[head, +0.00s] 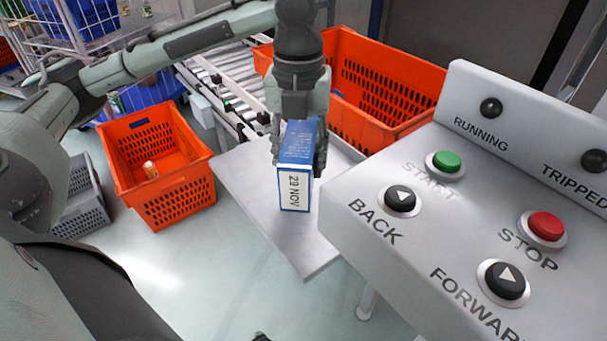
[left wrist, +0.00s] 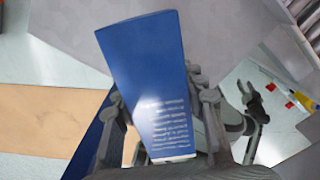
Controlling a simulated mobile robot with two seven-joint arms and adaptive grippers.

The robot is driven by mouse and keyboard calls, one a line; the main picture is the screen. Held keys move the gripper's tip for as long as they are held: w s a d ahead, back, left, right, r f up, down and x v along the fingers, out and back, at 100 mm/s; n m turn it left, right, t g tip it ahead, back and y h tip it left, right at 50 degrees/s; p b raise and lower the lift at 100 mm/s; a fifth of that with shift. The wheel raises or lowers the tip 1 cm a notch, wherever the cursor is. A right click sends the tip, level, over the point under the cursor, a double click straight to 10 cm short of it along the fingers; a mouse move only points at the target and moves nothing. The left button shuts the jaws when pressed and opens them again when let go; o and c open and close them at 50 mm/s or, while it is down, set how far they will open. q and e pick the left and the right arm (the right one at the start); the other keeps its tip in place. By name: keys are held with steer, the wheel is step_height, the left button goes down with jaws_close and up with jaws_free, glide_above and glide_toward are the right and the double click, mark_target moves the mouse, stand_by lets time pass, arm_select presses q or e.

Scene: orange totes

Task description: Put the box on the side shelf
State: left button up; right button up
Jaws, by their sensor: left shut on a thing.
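The box (head: 295,189) is blue with a white end label reading "29 NOV". My left gripper points down and is shut on the box. The side shelf (head: 262,203) is a flat grey metal plate beside the conveyor, and the box is over it. I cannot tell whether the box's underside touches the shelf. In the left wrist view the blue box (left wrist: 152,80) fills the middle, with printed text on its face.
A control panel (head: 420,215) with buttons stands close on the right of the shelf. An orange tote (head: 380,85) sits behind, by the roller conveyor (head: 230,75). Another orange tote (head: 180,198) with a small bottle stands on the floor at left, next to a grey crate (head: 82,205).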

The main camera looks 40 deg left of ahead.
mark_target(304, 134)
arm_select(q)
steer(key=shift+w+f, duration=0.4)
steer(key=shift+w, duration=0.2)
steer(key=shift+f, duration=1.9)
steer(key=shift+f, duration=0.15)
steer(key=o, duration=1.4)
step_height(304, 134, up, 12)
steer(key=shift+r, duration=0.15)
